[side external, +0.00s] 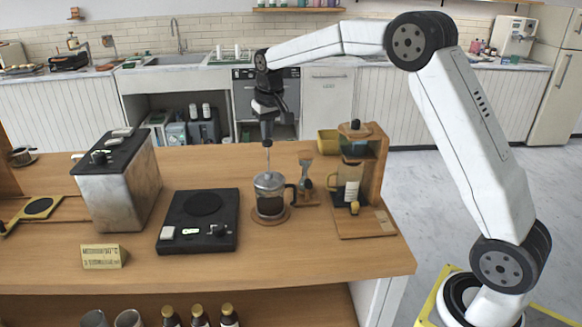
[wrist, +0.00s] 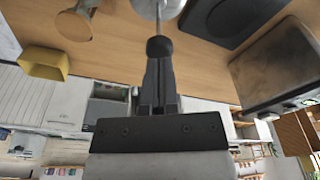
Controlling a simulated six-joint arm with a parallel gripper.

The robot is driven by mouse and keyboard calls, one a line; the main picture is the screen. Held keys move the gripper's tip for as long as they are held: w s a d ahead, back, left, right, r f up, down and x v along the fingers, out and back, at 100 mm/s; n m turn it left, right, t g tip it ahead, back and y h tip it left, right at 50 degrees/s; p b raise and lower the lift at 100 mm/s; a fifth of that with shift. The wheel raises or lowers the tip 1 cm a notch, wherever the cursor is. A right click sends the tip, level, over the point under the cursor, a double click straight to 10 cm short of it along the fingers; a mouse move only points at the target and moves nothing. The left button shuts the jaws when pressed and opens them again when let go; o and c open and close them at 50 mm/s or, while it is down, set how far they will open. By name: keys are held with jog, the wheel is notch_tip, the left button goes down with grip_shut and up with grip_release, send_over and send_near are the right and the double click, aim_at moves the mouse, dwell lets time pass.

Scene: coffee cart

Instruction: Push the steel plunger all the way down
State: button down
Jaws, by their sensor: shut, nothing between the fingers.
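The French press (side external: 270,203) stands on a round wooden coaster (side external: 271,221) on the counter, with dark liquid in its glass and a dark handle on its right. Its thin steel plunger rod (side external: 268,160) stands upright well above the lid. In the wrist view the rod (wrist: 158,14) ends in a black knob (wrist: 158,47), and part of the steel lid (wrist: 165,6) shows at the top edge. My gripper (side external: 267,136) points down directly over the rod. Its fingers (wrist: 158,64) are shut and empty, with the tips at the knob; I cannot tell whether they touch it.
A black scale (side external: 198,234) and a metal box (side external: 122,190) stand left of the press. A wooden stand with a glass carafe (side external: 351,172) is at right, with a brush-like tool (side external: 306,170) between. A yellow container (side external: 328,142) sits behind.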

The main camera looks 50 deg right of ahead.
jog(key=shift+f, duration=4)
dwell(1.7)
jog(key=shift+r, duration=4.1)
